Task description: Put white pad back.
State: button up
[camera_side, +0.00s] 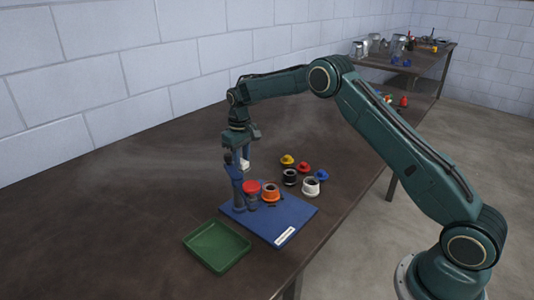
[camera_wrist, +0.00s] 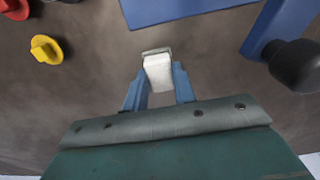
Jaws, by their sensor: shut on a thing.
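The white pad (camera_wrist: 158,72) is between the blue fingertips of my gripper (camera_wrist: 158,88) in the wrist view, with bare brown table below it. In the side view the pad (camera_side: 244,166) shows as a small white block under my gripper (camera_side: 243,160), which is shut on it. It is held just behind a blue upright (camera_side: 237,186) with a dark knob on top, at the back left of the blue board (camera_side: 285,222). The knob (camera_wrist: 299,65) is at the right in the wrist view. Whether the pad touches the table cannot be told.
A red-topped part (camera_side: 251,187) and an orange ring (camera_side: 271,193) are on the board. A black ring (camera_side: 290,177), a white ring (camera_side: 311,187) and yellow, red and blue caps (camera_side: 321,174) stand behind it. An empty green tray (camera_side: 217,246) lies in front. The table's left is clear.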

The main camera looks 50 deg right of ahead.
aim_at(242, 169)
jog(key=shift+f, duration=2.15)
jog(key=shift+f, duration=0.1)
jog(key=o, duration=0.9)
jog(key=shift+o, duration=0.2)
notch_tip(242, 169, up, 12)
jog(key=shift+f, duration=0.1)
jog(key=shift+r, duration=0.25)
